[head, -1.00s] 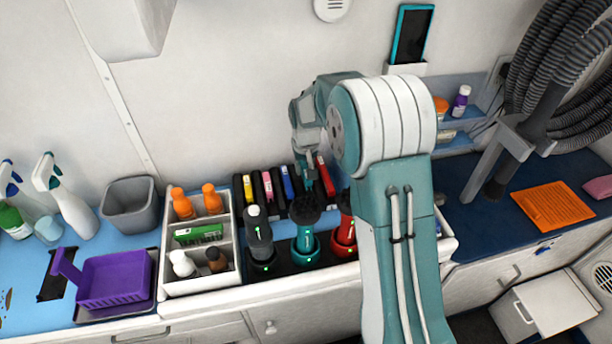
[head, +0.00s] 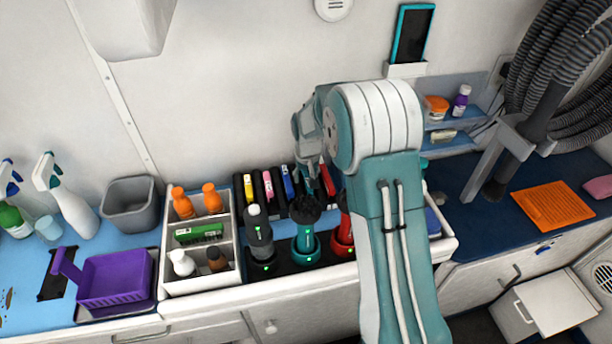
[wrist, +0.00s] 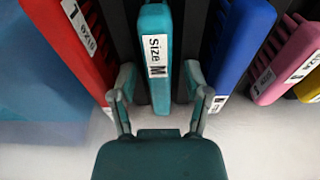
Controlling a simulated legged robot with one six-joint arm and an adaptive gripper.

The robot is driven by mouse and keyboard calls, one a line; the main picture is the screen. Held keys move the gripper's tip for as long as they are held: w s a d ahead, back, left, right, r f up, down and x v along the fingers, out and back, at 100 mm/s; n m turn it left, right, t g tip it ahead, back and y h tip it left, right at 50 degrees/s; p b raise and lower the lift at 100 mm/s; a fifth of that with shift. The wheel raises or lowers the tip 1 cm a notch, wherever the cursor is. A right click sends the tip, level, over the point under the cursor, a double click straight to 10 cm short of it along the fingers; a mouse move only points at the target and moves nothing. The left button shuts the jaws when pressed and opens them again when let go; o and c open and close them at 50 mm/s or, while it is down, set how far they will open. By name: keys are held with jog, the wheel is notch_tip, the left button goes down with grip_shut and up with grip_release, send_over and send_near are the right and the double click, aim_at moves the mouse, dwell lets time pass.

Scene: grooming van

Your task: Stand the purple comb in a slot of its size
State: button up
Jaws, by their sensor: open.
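I cannot make out a purple comb in either view. In the wrist view a teal piece labelled "Size M" (wrist: 156,45) stands upright in a dark rack. My gripper (wrist: 160,82) is open, with one finger on each side of the teal piece's lower end; I cannot tell whether they touch it. A red piece (wrist: 75,40) with a size label stands to its left and a blue piece (wrist: 238,45) to its right.
A pink piece (wrist: 290,65) stands beyond the blue one. In the head view, chargers with a grey clipper (head: 259,235) and others stand before the rack. A white bottle caddy (head: 167,257) and a purple basket (head: 115,278) are left. An orange mat (head: 545,206) lies right.

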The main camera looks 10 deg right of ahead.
jog(key=s+r+t, duration=0.1)
jog(key=s+r, duration=0.3)
jog(key=r, duration=0.5)
jog(key=s+r, duration=0.4)
jog(key=r, duration=0.6)
jog(key=s+r+t, duration=0.1)
jog(key=s+r, duration=0.1)
jog(key=s, duration=1)
jog(key=s+r+t, duration=0.2)
jog(key=s, duration=1.1)
jog(key=shift+r, duration=0.2)
